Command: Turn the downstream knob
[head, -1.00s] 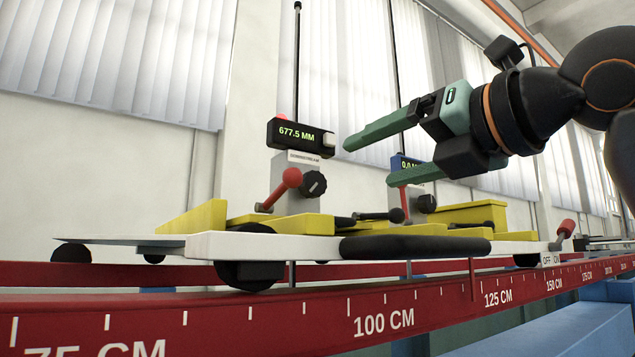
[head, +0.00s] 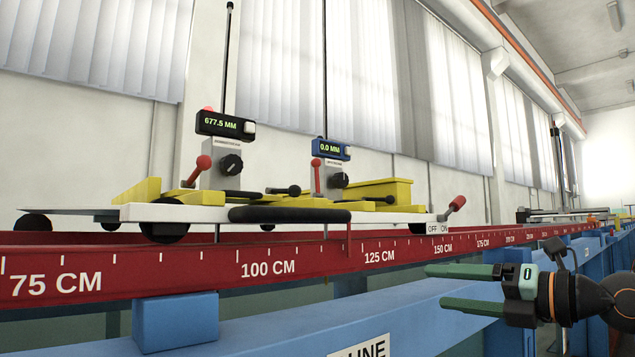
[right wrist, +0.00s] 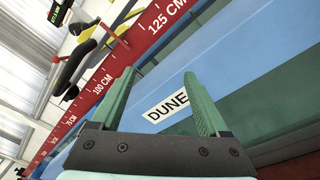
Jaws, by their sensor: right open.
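The downstream knob (head: 231,165) is round and black, on the front of the left gauge post (head: 215,180). A red-tipped lever (head: 203,163) stands just left of it, and a display reading 677.5 MM (head: 226,124) sits above. A second gauge to the right has a similar black knob (head: 341,180) and a display reading 0.0 MM (head: 332,150). My right gripper (head: 436,287) is open and empty, low at the right and well apart from both knobs. Its two green fingers also show in the right wrist view (right wrist: 160,75). My left gripper is out of view.
The gauges stand on a white carriage (head: 170,213) with a black front handle (head: 290,214). It rides above a red scale rail (head: 180,266). A red-tipped OFF/ON lever (head: 457,203) is at its right end. A blue beam (head: 270,335) runs in front.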

